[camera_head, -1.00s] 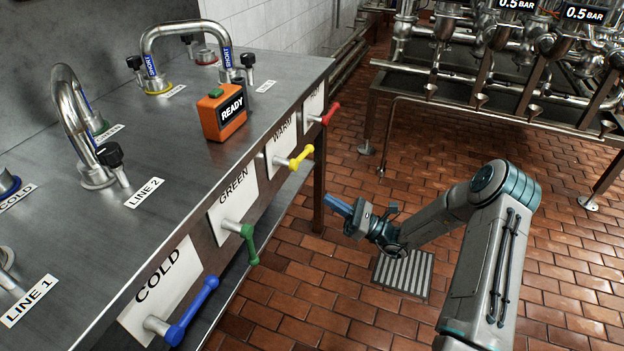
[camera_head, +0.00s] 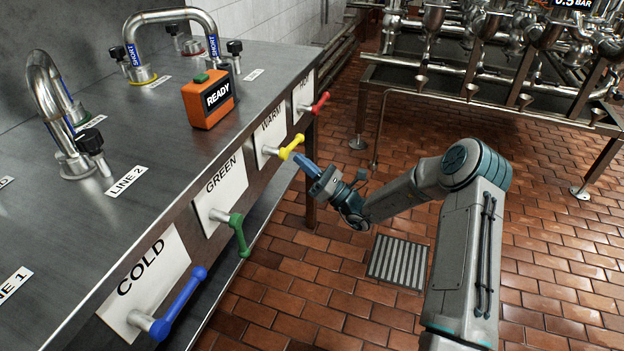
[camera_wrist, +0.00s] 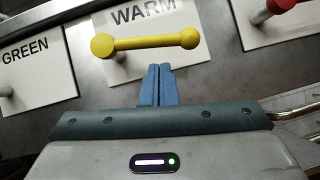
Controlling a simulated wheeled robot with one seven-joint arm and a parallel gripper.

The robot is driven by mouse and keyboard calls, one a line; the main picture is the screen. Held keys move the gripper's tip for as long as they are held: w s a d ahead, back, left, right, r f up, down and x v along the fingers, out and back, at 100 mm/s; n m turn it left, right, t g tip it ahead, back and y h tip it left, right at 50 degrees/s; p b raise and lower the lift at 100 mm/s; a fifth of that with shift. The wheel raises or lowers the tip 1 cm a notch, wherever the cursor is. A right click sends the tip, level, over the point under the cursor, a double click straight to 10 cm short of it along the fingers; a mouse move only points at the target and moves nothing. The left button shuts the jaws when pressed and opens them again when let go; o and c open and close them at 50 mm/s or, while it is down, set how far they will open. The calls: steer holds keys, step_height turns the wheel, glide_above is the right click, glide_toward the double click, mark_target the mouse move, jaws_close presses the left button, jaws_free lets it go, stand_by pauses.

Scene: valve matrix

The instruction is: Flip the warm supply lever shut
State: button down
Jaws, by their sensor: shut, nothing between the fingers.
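The warm supply lever is the yellow handle (camera_head: 291,146) on the panel marked WARM (camera_head: 270,132). It sticks out to the right from its pivot in the head view. In the wrist view the yellow lever (camera_wrist: 148,43) lies roughly level, with its large pivot ball at the left and a smaller knob at the right. My gripper (camera_head: 303,160) is shut and empty. Its blue fingertips (camera_wrist: 157,72) point at the lever from just below its middle in the wrist view. I cannot tell whether they touch it.
The red lever (camera_head: 314,103) is beyond the yellow one. The green lever (camera_head: 239,234) and blue lever (camera_head: 180,304) are nearer along the bench front. An orange READY box (camera_head: 208,99) stands on the steel bench. Open brick floor (camera_head: 290,275) lies to the right.

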mark_target(294, 144)
steer(key=shift+w+a+r, duration=0.1)
steer(key=shift+w+r, duration=0.1)
steer(key=shift+r, duration=0.6)
steer(key=n+g, duration=0.1)
steer(key=r+n+g+y, duration=0.1)
steer(key=n, duration=0.1)
steer(key=n+g, duration=0.1)
steer(key=shift+w+r+n+p, duration=0.15)
steer(key=shift+w+n+p, duration=0.15)
steer(key=shift+w+n, duration=0.1)
